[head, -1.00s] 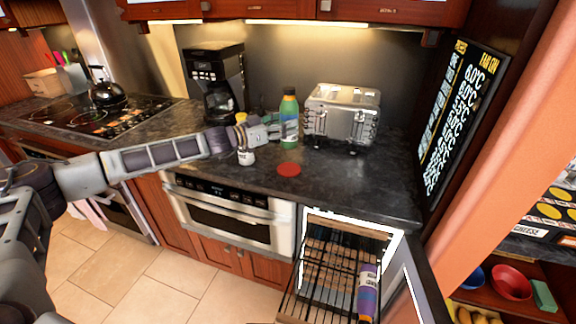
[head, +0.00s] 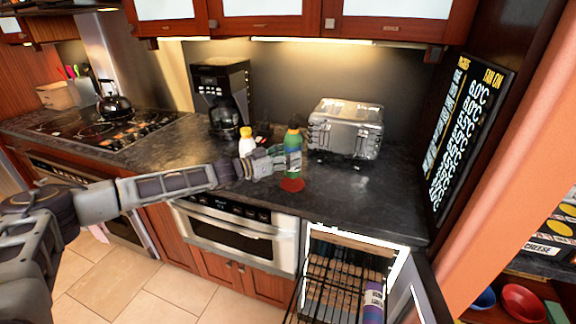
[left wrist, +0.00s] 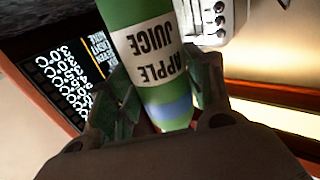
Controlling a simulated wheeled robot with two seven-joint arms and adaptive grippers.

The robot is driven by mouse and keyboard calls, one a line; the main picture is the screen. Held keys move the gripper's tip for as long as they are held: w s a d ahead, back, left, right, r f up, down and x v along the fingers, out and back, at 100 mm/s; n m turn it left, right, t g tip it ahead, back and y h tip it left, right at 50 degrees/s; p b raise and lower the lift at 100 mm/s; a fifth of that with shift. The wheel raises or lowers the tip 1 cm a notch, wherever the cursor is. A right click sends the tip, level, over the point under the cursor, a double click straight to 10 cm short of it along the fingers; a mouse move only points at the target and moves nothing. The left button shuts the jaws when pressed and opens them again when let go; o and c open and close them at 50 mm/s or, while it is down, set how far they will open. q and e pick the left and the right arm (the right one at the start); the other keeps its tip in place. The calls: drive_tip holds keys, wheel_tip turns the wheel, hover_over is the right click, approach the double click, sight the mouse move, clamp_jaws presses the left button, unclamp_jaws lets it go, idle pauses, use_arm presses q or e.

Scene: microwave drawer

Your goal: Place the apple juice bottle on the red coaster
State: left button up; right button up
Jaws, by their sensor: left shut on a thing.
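The green apple juice bottle (head: 293,153) is upright at the red coaster (head: 291,185); its base overlaps the coaster's back part in the head view. I cannot tell whether the base touches the coaster or is just above it. My left gripper (head: 281,161) is shut on the bottle from the left side. In the left wrist view the bottle (left wrist: 155,55), labelled APPLE JUICE, sits between the fingers (left wrist: 155,98). My right gripper is not in view.
A white bottle with a yellow cap (head: 246,143) stands close behind my left gripper. A coffee maker (head: 222,98) and a toaster (head: 345,128) stand at the back. The counter right of the coaster is clear.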

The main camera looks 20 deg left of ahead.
use_arm(q)
drive_tip(key=shift+f, duration=1.8)
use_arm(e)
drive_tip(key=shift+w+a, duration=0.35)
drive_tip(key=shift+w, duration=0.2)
use_arm(q)
drive_tip(key=shift+f, duration=0.1)
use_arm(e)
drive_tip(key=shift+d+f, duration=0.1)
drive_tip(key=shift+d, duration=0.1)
